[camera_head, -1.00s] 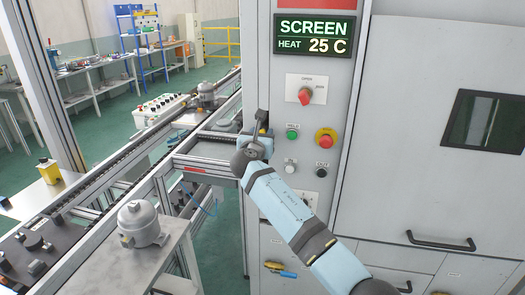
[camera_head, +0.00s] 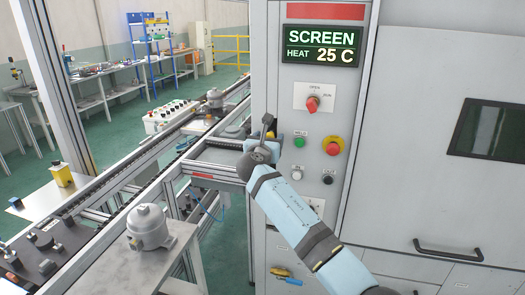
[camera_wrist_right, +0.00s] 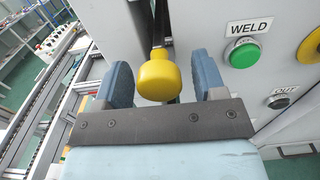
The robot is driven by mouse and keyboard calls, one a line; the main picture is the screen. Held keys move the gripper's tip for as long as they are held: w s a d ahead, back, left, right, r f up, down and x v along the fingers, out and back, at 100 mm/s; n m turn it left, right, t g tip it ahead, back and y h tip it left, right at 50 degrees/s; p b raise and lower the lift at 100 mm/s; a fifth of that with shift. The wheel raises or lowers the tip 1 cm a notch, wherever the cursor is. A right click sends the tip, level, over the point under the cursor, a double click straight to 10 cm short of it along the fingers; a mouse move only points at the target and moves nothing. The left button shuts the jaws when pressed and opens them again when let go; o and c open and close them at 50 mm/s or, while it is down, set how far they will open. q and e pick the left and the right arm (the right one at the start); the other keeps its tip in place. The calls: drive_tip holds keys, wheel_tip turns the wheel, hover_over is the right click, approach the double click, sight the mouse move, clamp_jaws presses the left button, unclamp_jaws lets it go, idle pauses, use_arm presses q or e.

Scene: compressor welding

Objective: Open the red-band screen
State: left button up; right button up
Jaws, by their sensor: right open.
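The grey cabinet (camera_head: 388,150) has a red band (camera_head: 325,11) above a display (camera_head: 323,45) reading "SCREEN HEAT 25 C". My right gripper (camera_head: 268,130) is at the cabinet's left edge, left of the green button (camera_head: 299,142). In the right wrist view, a yellow knob (camera_wrist_right: 158,76) on a dark bar (camera_wrist_right: 162,25) lies between my two open blue fingers (camera_wrist_right: 162,80). A gap shows on each side of the knob. In the head view the knob is hidden. My left gripper is not in view.
A conveyor frame (camera_head: 130,172) runs at left. A grey compressor (camera_head: 148,227) stands on a metal table (camera_head: 125,272) in front.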

drive_tip(key=b+v, duration=0.1)
drive_tip(key=v, duration=1.1)
drive_tip(key=shift+s+b, duration=0.2)
drive_tip(key=shift+b, duration=0.2)
drive_tip(key=s+d+f+m+g+y, duration=0.15)
drive_tip(key=s+f+m, duration=0.25)
drive_tip(key=f, duration=0.5)
drive_tip(key=s+d+f+m+g+y, duration=0.1)
drive_tip(key=s+d+f+m+y, duration=0.2)
drive_tip(key=f, duration=0.6)
drive_tip(key=s+d+f+m+g+y, duration=0.1)
drive_tip(key=s+d+f+m+g, duration=0.25)
drive_tip(key=f, duration=0.55)
drive_tip(key=s+d+f+m+y, duration=0.1)
drive_tip(key=s+d+f+m, duration=0.2)
drive_tip(key=s+m, duration=0.3)
drive_tip(key=s+d+f+m+y, duration=0.1)
drive_tip(key=s+d+f+m, duration=0.3)
drive_tip(key=s, duration=0.9)
drive_tip(key=s+d+f+m+y, duration=0.1)
drive_tip(key=s+d+f+m, duration=0.2)
drive_tip(key=s+f+m, duration=0.3)
drive_tip(key=s+m, duration=0.3)
drive_tip(key=s, duration=0.1)
drive_tip(key=shift+s+d+f+p, duration=0.2)
drive_tip(key=shift+s+p, duration=0.15)
